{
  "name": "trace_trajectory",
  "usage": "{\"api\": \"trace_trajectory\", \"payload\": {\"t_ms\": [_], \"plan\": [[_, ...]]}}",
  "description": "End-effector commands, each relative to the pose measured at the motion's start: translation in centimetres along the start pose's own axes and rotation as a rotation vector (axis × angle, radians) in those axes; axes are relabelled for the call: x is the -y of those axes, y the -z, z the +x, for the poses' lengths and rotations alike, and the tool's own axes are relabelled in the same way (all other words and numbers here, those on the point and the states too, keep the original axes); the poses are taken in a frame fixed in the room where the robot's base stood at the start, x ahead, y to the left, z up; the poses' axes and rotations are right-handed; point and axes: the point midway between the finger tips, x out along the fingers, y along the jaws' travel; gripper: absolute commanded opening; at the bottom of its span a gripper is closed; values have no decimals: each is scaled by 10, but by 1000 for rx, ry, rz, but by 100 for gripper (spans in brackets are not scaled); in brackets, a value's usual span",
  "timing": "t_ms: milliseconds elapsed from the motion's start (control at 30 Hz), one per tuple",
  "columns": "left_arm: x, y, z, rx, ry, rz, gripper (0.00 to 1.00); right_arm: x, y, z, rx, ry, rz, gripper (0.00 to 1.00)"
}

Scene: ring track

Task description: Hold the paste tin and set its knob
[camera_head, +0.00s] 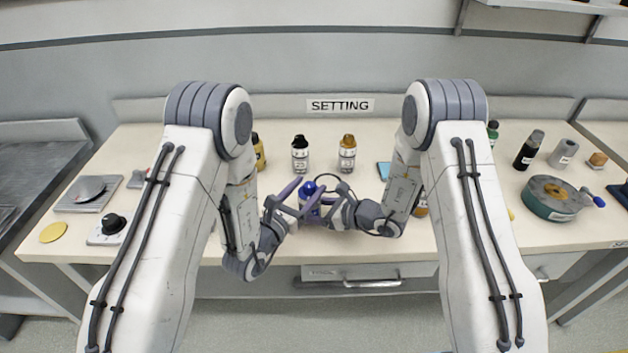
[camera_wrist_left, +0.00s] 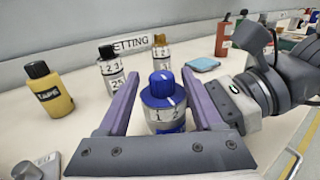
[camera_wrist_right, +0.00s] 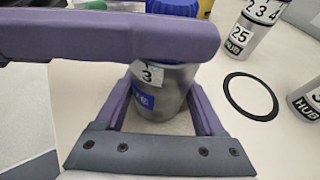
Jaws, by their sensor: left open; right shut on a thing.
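The paste tin (camera_head: 311,196) is a grey can with a blue knob on top and a numbered band. It stands upright near the table's front edge. My right gripper (camera_wrist_right: 158,95) is shut around the can's body from the right. My left gripper (camera_wrist_left: 160,78) is open, its purple fingers on either side of the blue knob (camera_wrist_left: 162,84) with gaps showing in the left wrist view. One left finger crosses in front of the knob in the right wrist view. Numbers 1 and 2 show on the band (camera_wrist_left: 166,114); 3 shows in the right wrist view.
Behind stand a black-capped can (camera_head: 300,155) and an orange-capped can (camera_head: 347,154) with numbered bands, below a SETTING sign (camera_head: 340,105). A yellow bottle (camera_wrist_left: 48,90) stands to the left. A black ring mark (camera_wrist_right: 250,96) lies on the table beside the tin.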

Motion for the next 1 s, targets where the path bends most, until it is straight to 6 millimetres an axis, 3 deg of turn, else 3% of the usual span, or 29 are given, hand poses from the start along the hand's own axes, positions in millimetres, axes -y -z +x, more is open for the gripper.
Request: {"api": "trace_trajectory", "payload": {"t_ms": [233, 667, 767, 867, 1000], "plan": [[0, 0, -30, -1, 0, 0, 67, 0, 0, 0, 1, 0, -1, 7], [1, -6, -28, 22, 14, -2, 67, 0, -1, 0, 1, 0, -1, 7], [4, -29, -14, 95, 71, -8, 67, 0, -1, 0, 1, 0, -1, 7], [17, -65, 5, 204, 196, -5, 67, 0, -1, 0, 1, 0, -1, 7], [53, -118, 21, 345, 461, 55, 67, 0, -1, 0, 1, 0, -1, 7]]}}
